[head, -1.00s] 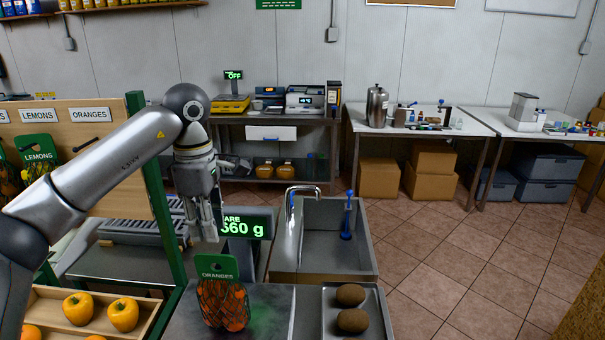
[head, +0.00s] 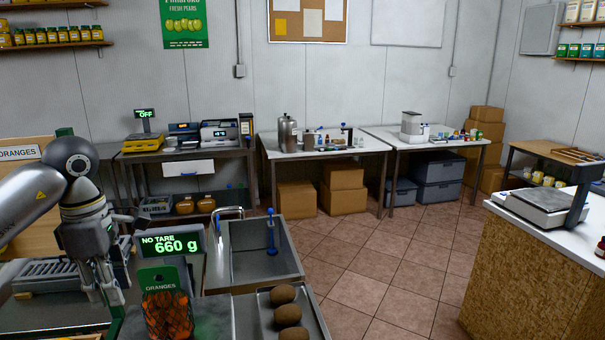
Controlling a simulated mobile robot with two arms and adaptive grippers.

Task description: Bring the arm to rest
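My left gripper (head: 103,288) hangs fingers-down at the left of the head view, beside the scale display. Its fingers look slightly apart, with nothing seen between them. A net bag of oranges (head: 168,315) with a green "ORANGES" label stands on the scale just right of the gripper, apart from it. The scale display (head: 172,245) reads "NO TARE 660 g". My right gripper is not in view.
A metal tray (head: 318,325) with brown round items (head: 283,294) lies right of the bag, before a sink (head: 262,250). A counter (head: 535,260) with another scale (head: 545,205) stands at the right. Tiled floor between is clear.

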